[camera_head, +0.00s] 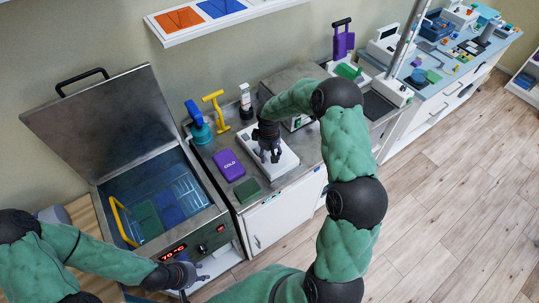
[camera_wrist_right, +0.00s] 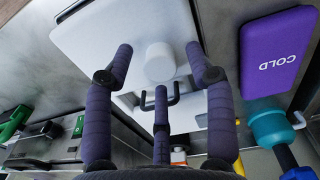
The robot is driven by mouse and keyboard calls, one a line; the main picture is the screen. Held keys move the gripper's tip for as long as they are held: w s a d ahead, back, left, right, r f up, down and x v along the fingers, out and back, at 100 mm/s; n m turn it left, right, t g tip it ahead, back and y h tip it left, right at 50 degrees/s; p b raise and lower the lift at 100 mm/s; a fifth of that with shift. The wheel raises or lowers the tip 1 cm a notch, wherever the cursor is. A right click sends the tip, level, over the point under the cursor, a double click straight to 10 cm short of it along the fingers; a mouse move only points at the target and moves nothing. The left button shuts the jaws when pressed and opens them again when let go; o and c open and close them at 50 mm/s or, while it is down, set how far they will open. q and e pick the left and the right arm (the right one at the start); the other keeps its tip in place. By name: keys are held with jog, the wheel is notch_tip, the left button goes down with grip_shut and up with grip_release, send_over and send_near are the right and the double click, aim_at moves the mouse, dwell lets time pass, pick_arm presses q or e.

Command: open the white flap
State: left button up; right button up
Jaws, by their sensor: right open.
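A white panel, which looks like the white flap (camera_head: 285,166), lies closed and flat on the steel counter in the head view. In the right wrist view the white flap (camera_wrist_right: 100,40) fills the upper middle, with a round white knob (camera_wrist_right: 160,62) and a dark bracket-like handle (camera_wrist_right: 160,98) on it. My right gripper (camera_head: 270,155) is above the panel, its fingers spread around the knob in the wrist view (camera_wrist_right: 160,85). It holds nothing, and I cannot tell whether it touches. My left gripper (camera_head: 192,273) is low, by the front of the steel bath; its finger opening is unclear.
A purple COLD pack (camera_head: 229,164) and a green pad (camera_head: 247,190) lie left of the panel. Floor at right is clear.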

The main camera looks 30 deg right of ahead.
jog(key=shift+f, duration=0.45)
grip_shut()
jog(key=shift+r, duration=0.15)
